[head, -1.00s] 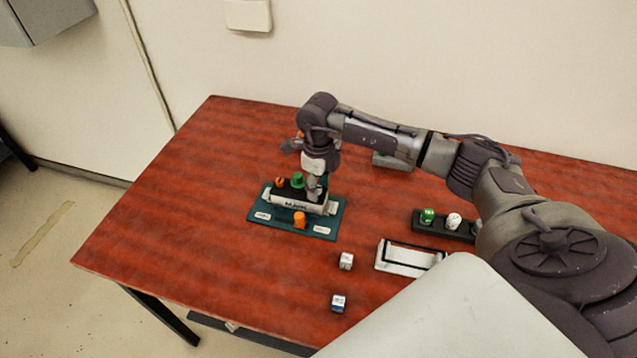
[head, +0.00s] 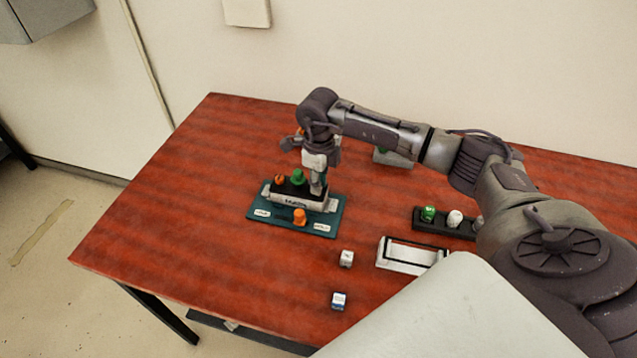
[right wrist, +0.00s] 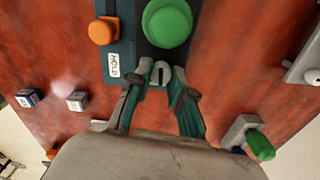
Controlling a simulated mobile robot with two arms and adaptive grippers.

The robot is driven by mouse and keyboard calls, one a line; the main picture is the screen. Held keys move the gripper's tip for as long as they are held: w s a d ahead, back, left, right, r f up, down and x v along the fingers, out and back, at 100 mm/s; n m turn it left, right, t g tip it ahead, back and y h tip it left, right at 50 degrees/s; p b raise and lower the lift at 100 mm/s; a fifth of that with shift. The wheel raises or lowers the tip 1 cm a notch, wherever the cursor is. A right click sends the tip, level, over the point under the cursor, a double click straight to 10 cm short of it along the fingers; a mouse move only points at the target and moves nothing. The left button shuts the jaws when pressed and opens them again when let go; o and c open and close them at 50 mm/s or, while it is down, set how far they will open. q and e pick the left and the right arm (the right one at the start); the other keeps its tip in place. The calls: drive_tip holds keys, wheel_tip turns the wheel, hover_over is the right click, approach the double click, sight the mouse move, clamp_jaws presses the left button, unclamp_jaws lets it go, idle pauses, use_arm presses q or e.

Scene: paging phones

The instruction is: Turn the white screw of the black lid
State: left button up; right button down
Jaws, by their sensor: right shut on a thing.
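The black lid (head: 293,189) lies on a pale block with dark lettering, on a teal base (head: 258,222). It carries a small orange knob (head: 280,179) and a green knob (head: 298,177). My right gripper (head: 318,189) points down at the lid's right end and hides the white screw in the head view. In the right wrist view the white screw (right wrist: 160,72), with a dark slot in its top, sits between the fingertips of my right gripper (right wrist: 161,80), which is shut on it. My left gripper is not in view.
An orange button (head: 299,216) and white labels are on the base's front. The table's left side is clear.

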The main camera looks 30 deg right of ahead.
drive_tip(key=n+b, duration=0.4)
drive_tip(key=shift+f, duration=0.2)
drive_tip(key=n+b, duration=0.3)
drive_tip(key=n, duration=0.1)
drive_tip(key=shift+w+n+b, duration=0.1)
drive_tip(key=shift+n+b, duration=0.2)
drive_tip(key=n+b, duration=0.2)
drive_tip(key=n, duration=0.2)
drive_tip(key=shift+r+n+b, duration=0.1)
drive_tip(key=shift+n+b, duration=0.2)
drive_tip(key=shift+b, duration=0.1)
drive_tip(key=shift+r+n+b, duration=0.1)
drive_tip(key=shift+n+b, duration=0.75)
drive_tip(key=shift+n, duration=1.05)
drive_tip(key=c, duration=1)
unclamp_jaws()
